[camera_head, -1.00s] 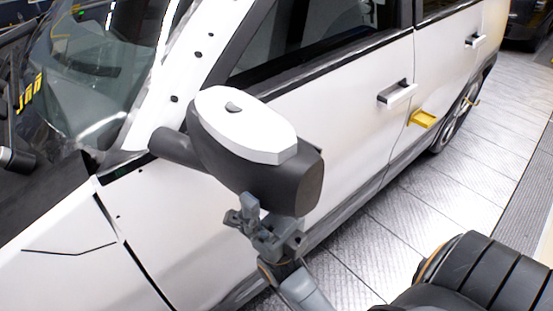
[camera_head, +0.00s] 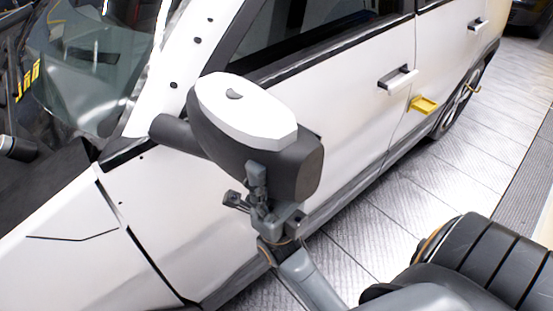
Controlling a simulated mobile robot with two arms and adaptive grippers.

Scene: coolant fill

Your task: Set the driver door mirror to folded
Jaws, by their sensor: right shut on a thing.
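The driver door mirror (camera_head: 290,152) has a dark grey housing with a white cap (camera_head: 244,108). It juts out from the white car door (camera_head: 350,125) on a short dark arm (camera_head: 178,136). My right gripper (camera_head: 250,188) is at the lower edge of the housing, below the cap. One finger lies up against the near face of the housing, and the jaws are shut on the mirror. Part of the grip is hidden under the housing. My left gripper is not in view.
The white car fills the left and middle, with its windshield (camera_head: 85,75) at the left. The tiled floor (camera_head: 400,190) beside the car is clear.

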